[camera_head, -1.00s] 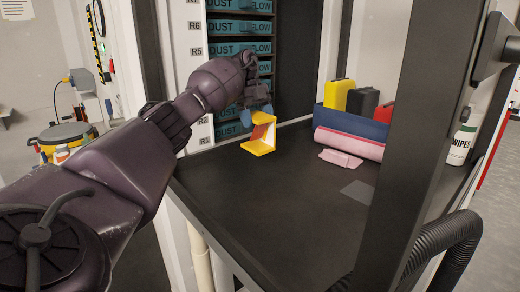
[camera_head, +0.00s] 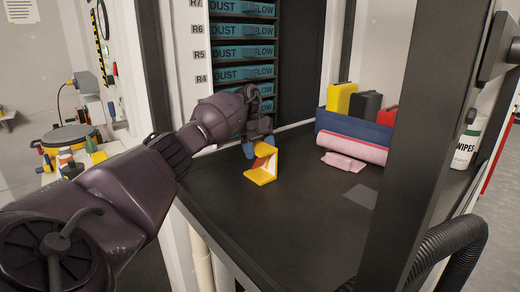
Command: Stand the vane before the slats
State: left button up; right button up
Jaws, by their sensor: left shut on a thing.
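The vane (camera_head: 261,176) is a small yellow angled piece with a reddish-brown and white inner face. It is upright at the back left of the dark bench top (camera_head: 290,220), in front of the rack. My left gripper (camera_head: 258,146), with blue fingertips, comes from above and is shut on the vane's upper part. I cannot tell whether the vane's foot touches the bench. The slats (camera_head: 243,53) show as stacked teal bars marked DUST FLOW in the dark rack. My arm and gripper hide the lower ones. My right gripper is out of view.
A pink roll (camera_head: 352,147), a folded pink cloth (camera_head: 342,162) and a blue bin (camera_head: 345,124) with cases lie at the back right. A grey square (camera_head: 361,196) is on the bench. A dark post (camera_head: 415,150) stands front right. The bench middle is clear.

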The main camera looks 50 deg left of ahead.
pick_arm(q)
jog(key=o, duration=1)
jog(key=v, duration=1.2)
jog(key=shift+b, duration=0.35)
